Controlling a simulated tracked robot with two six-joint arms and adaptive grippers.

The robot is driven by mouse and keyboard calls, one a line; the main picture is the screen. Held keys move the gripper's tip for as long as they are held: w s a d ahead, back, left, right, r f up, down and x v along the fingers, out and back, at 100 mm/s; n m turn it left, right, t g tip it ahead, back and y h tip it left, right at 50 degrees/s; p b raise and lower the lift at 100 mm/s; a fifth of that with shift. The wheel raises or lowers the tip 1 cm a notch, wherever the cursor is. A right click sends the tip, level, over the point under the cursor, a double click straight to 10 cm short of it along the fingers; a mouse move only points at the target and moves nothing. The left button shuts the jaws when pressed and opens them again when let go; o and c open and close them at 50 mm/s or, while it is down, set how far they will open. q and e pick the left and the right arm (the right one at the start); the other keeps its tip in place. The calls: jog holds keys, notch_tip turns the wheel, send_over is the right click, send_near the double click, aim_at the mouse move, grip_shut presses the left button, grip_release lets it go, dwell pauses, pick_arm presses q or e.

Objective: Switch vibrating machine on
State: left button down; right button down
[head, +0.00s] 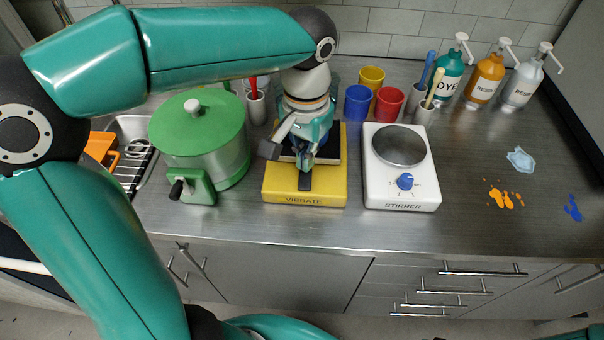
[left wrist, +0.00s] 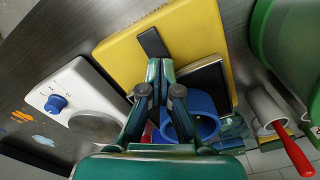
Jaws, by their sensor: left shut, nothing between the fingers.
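The vibrating machine is a yellow box (head: 277,190) marked VIBRATE, left of the stirrer on the bench. It fills the upper middle of the left wrist view (left wrist: 192,32). A dark plate (left wrist: 205,85) lies on its rear part. A dark bar-shaped switch (left wrist: 152,43) is set in its yellow top near the front. My left gripper (head: 305,164) is shut and empty, pointing down over the machine just behind the switch. In the left wrist view its fingertips (left wrist: 160,68) appear close to the switch's end; I cannot tell whether they touch. My right gripper does not show.
A white stirrer (head: 403,190) with a blue knob stands to the right, a green-lidded pot (head: 198,125) to the left. Blue (head: 357,103), red (head: 389,103) and yellow cups (head: 371,78) stand behind. Bottles line the back right. The front bench strip is clear.

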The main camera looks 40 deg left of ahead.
pick_arm(q)
jog(key=shift+f+b, duration=0.95)
jog(key=shift+f, duration=0.25)
dwell(0.9)
jog(key=shift+r+p, duration=3.25)
jog(key=shift+r, duration=0.3)
